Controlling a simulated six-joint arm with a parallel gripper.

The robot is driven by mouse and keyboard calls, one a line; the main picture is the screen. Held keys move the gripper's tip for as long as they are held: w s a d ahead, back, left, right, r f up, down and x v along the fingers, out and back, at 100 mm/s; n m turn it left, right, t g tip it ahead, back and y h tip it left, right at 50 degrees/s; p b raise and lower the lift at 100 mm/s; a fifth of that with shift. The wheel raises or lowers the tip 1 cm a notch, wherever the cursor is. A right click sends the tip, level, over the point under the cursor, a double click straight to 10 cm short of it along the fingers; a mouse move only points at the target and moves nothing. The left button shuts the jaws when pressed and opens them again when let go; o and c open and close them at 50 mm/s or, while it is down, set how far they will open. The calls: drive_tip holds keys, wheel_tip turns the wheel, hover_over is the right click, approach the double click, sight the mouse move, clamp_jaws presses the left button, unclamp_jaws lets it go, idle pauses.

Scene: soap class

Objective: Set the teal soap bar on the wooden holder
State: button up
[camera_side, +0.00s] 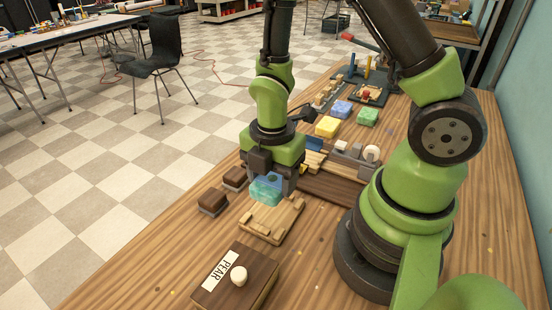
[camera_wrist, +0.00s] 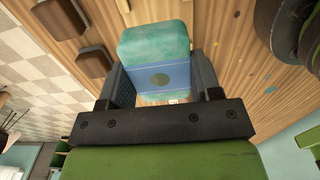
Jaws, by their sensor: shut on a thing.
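The teal soap bar (camera_side: 266,190) is held between the two fingers of my gripper (camera_side: 270,184) in the side view. It hangs over the far end of the wooden holder (camera_side: 273,222), a light slatted tray lying on the table. I cannot tell whether there is a gap beneath the bar. In the wrist view the teal bar (camera_wrist: 153,40) sticks out past the fingers (camera_wrist: 160,82). A blue band with a round mark shows between the fingers. The holder cannot be made out in the wrist view.
A dark box labelled PEAR (camera_side: 235,278) with a white knob stands at the near edge. Two brown blocks (camera_side: 212,201) lie left of the holder. Yellow (camera_side: 327,127), blue (camera_side: 341,109) and green (camera_side: 367,116) bars lie farther back, beyond a wooden rack with tools.

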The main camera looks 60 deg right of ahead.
sight(273, 213)
drive_tip(key=shift+f, duration=2.8)
drive_tip(key=shift+f, duration=0.55)
drive_tip(key=o, duration=1.3)
drive_tip(key=shift+r, duration=0.15)
drive_tip(key=shift+r, duration=2.85)
